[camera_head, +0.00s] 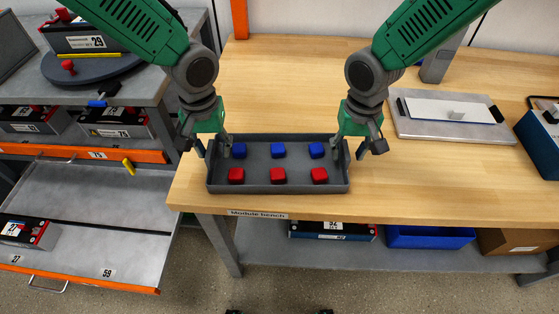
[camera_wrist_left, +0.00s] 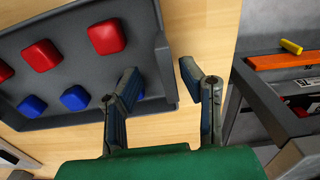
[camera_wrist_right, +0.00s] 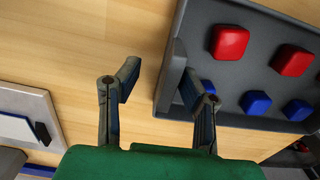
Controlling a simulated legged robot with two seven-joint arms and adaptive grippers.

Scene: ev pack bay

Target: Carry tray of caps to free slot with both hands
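The dark grey tray (camera_head: 263,188) sits on the wooden bench near its front edge. It holds a back row of blue caps (camera_head: 278,150) and a front row of red caps (camera_head: 277,175). My left gripper (camera_head: 212,151) is at the tray's left end; in the left wrist view its open fingers (camera_wrist_left: 160,80) straddle the end wall, one inside, one outside. My right gripper (camera_head: 350,154) is at the right end; in the right wrist view its open fingers (camera_wrist_right: 156,78) also straddle the end wall (camera_wrist_right: 172,78). Neither gripper appears clamped on the wall. No free slot is identifiable.
A grey plate with a white handled panel (camera_head: 450,111) lies to the right on the bench, with a blue-sided box (camera_head: 541,140) beyond. The wood between tray and plate is clear. A grey battery rack with an open drawer (camera_head: 90,195) stands left. A blue bin (camera_head: 430,237) sits below.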

